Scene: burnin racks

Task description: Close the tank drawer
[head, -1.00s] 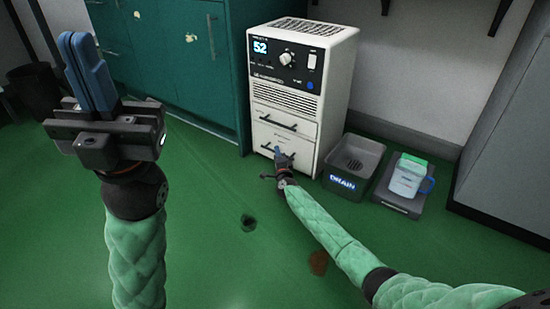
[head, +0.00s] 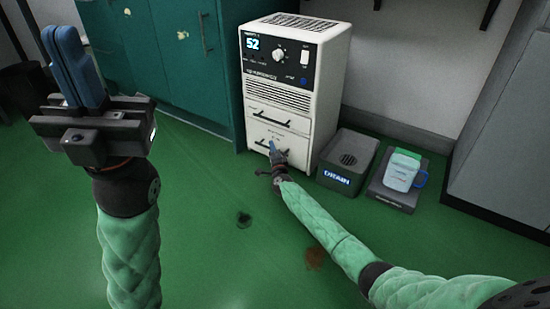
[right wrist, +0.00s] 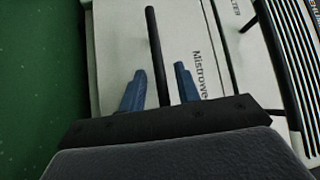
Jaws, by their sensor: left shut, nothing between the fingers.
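The white cabinet (head: 290,88) with a display reading 52 has two drawer fronts below its grille. The lower drawer (head: 297,152) looks nearly flush; I cannot tell whether a small gap is left. My right gripper (head: 273,147) is at the lower drawer's front. In the right wrist view its two blue fingers (right wrist: 160,85) are apart, with the dark bar handle (right wrist: 155,45) between them and visible gaps on both sides. The drawer front (right wrist: 195,70) carries partly hidden lettering. My left gripper (head: 63,35) is raised at the left, shut and empty, far from the cabinet.
A grey drain bin (head: 335,182) stands right of the cabinet. Beside it a jug (head: 401,171) with a blue handle sits on a dark base (head: 393,196). Teal cupboards (head: 165,60) stand at the left. The green floor (head: 210,230) in front is open, with dark and brown stains.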

